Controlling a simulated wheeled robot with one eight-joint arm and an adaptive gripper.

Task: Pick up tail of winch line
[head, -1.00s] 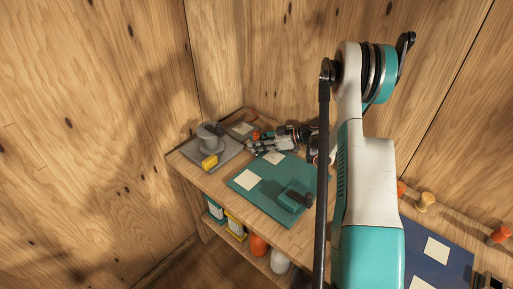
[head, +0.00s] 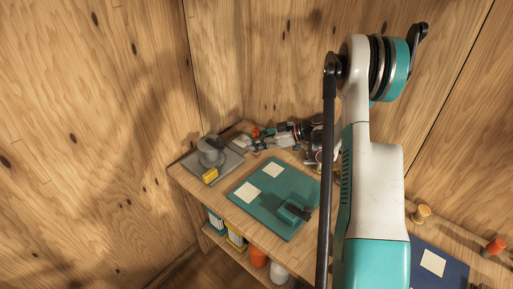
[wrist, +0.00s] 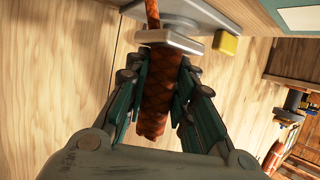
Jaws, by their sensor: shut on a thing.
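The tail of the winch line (wrist: 155,95) is a thick, orange-brown braided piece. It lies between the fingers of my gripper (wrist: 158,85), which are shut on it in the wrist view. A thinner part of the line runs up past a pale grey plate to the top edge. In the head view, the grey winch (head: 210,153) sits on a flat grey base with a yellow block (head: 210,175) at its front. My gripper (head: 258,144) is just right of the winch, low over the bench; the held line is hard to make out there.
A green mat (head: 267,205) with pale cards and a teal-and-black tool (head: 294,211) lies in front of my gripper. A blue mat (head: 432,247) lies farther right. Wooden walls close in behind and left. Jars and bottles stand on a lower shelf.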

